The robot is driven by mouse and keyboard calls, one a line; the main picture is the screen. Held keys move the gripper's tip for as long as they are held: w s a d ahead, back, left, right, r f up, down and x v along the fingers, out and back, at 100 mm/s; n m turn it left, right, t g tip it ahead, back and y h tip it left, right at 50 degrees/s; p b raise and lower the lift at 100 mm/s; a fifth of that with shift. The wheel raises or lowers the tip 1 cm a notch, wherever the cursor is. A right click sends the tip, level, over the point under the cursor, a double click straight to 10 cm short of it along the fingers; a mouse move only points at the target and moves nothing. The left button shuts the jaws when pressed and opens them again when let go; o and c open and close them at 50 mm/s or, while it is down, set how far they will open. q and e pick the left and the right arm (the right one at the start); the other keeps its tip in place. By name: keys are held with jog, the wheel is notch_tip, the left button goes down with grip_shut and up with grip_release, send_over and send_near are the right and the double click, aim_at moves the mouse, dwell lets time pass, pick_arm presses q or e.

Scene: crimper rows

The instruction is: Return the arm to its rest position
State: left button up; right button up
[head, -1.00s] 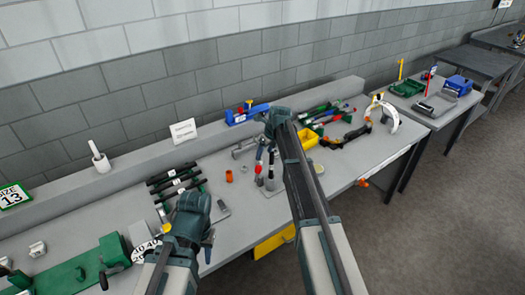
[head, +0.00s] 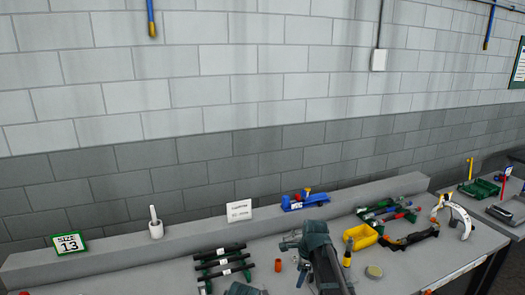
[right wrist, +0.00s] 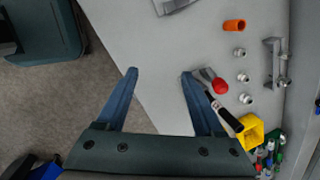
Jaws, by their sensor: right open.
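My right arm (head: 322,255) rises from the bottom edge of the head view, bent over the workbench. My right gripper (right wrist: 160,77) shows clearly in the right wrist view. Its two blue fingers are apart with nothing between them, only the bench edge and floor beyond. A red-ended tool (right wrist: 219,86) and a black-handled tool (right wrist: 228,115) lie near the right finger; I cannot tell whether they touch it. Only a dark top part of my left arm (head: 243,289) shows at the bottom edge of the head view; its gripper is hidden below the frame.
A white pestle-like piece (head: 155,223) and a size 13 sign (head: 69,243) stand on the back ledge. Floor (right wrist: 60,110) is open at left in the wrist view.

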jog(key=s+a+f+n+b, duration=0.1)
jog(key=s+a+f+n, duration=0.1)
jog(key=s+n, duration=0.6)
jog(key=s+a+f+n+g+h+b, duration=0.1)
jog(key=s+a+n+b, duration=0.1)
jog(key=s+n, duration=0.5)
jog(key=s+a+f+n+g+h+b, duration=0.1)
jog(key=s+a+n, duration=0.3)
jog(key=s+n, duration=0.4)
jog(key=s+f, duration=0.1)
jog(key=s, duration=0.3)
jog(key=shift+f+n+b, duration=0.3)
jog(key=shift+f+b, duration=0.05)
jog(key=shift+s, duration=0.1)
